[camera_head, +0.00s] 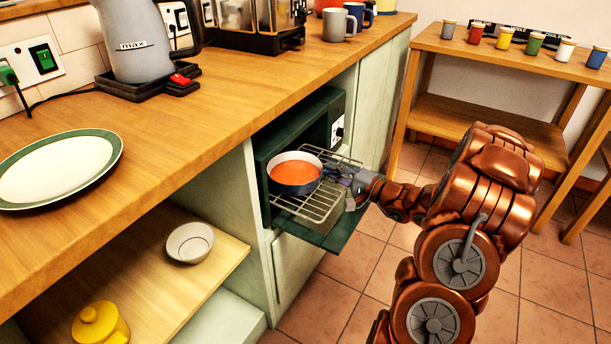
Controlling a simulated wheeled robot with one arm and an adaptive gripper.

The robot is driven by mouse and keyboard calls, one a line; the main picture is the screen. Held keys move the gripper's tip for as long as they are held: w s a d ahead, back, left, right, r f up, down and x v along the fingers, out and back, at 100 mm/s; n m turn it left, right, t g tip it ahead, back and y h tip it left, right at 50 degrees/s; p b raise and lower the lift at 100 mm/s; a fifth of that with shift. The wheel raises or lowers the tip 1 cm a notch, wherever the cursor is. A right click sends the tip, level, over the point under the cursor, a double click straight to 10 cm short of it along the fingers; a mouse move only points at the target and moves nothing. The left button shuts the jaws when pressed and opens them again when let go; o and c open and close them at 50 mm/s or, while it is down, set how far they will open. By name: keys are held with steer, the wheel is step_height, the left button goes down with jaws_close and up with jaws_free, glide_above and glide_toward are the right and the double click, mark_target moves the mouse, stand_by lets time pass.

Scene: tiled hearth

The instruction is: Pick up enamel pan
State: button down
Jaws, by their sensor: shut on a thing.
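The enamel pan (295,187) is round and dark outside with a light rim, and holds orange-red contents. It sits on or just above a wire rack (307,205) that extends out of a small dark green oven (300,128) with its door (318,236) lowered. My gripper (345,180) is at the pan's right side, shut on what looks like the pan's handle. The fingers hide most of the handle. I cannot tell whether the pan touches the rack.
The wooden counter (190,140) runs above the oven, with a kettle (140,40) and a plate (60,170) on it. A lower shelf (180,275) holds a small bowl (190,242) and a yellow pot (100,324). A wooden stand (490,115) with several jars is at right. Tiled floor lies between.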

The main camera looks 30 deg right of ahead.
stand_by(0.4)
steer(key=shift+r+p, duration=0.3)
steer(key=shift+r, duration=0.65)
steer(key=shift+r+p, duration=0.3)
steer(key=shift+r, duration=0.65)
steer(key=s+r+p, duration=0.1)
steer(key=s, duration=1.5)
steer(key=shift+a+r+p, duration=0.15)
steer(key=shift+a+p, duration=0.15)
steer(key=shift+a, duration=0.15)
steer(key=shift+a, duration=0.1)
